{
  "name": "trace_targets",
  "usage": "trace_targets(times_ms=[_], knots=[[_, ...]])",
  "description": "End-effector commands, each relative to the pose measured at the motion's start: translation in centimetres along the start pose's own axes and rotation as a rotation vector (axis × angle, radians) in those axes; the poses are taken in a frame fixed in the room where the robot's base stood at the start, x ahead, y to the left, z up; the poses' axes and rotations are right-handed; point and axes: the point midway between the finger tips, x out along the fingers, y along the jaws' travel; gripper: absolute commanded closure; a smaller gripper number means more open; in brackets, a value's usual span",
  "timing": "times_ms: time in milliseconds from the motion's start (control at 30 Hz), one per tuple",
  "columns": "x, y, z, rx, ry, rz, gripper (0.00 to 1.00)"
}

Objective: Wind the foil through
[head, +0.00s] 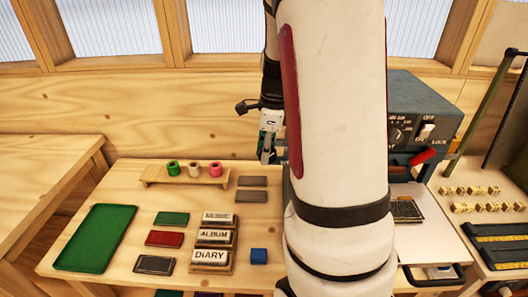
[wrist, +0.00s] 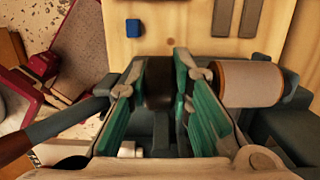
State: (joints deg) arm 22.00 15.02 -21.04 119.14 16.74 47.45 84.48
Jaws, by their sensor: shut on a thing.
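My gripper (wrist: 160,75) is shut on a dark round piece (wrist: 158,88), perhaps a knob, which sits between its green-sided fingers in the wrist view. A pale roll with a copper-brown rim (wrist: 248,84) lies just right of the fingers. In the head view my gripper (head: 268,155) is partly hidden behind my arm, beside the grey-blue machine (head: 420,95). The machine has an OFF/LOCK switch and a red lever (head: 423,157). Green (head: 173,168), cream (head: 194,170) and pink (head: 215,168) foil rolls stand on a small wooden rack (head: 160,180). Any foil path is hidden.
Stamp blocks, one marked DIARY (head: 210,257), colored pads and a blue cube (head: 259,256) lie on the table. A green tray (head: 95,238) is at left. Small wooden blocks (head: 480,208) stand at right. My arm covers the middle of the head view.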

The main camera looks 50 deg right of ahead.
Motion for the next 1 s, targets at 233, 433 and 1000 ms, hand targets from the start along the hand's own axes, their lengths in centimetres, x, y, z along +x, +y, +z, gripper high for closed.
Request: trace_targets(times_ms=[233,433,1000], knots=[[0.10,-0.04,-0.40,0.008,-0.188,0.002,1.00],[-0.03,0.02,-0.42,0.003,-0.272,0.000,1.00],[-0.14,0.02,-0.36,0.000,-0.280,-0.002,0.60]])
